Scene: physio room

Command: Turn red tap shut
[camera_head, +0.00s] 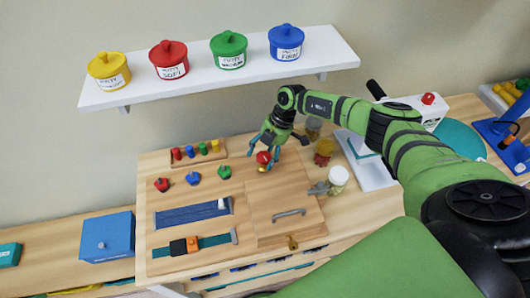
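The red tap (263,157) is a small red knob on a brass-coloured base at the top of the wooden activity board (240,187). My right gripper (264,156) comes down over it from above right. Its teal fingers stand on either side of the red knob, spread apart, and I cannot tell whether they touch it. The gripper looks open. My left gripper is not in view.
Red, blue and green knobs (193,178) sit left of the tap. A hinged wooden door with a grey handle (289,213) lies below it. A shelf (205,84) with coloured putty pots hangs above.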

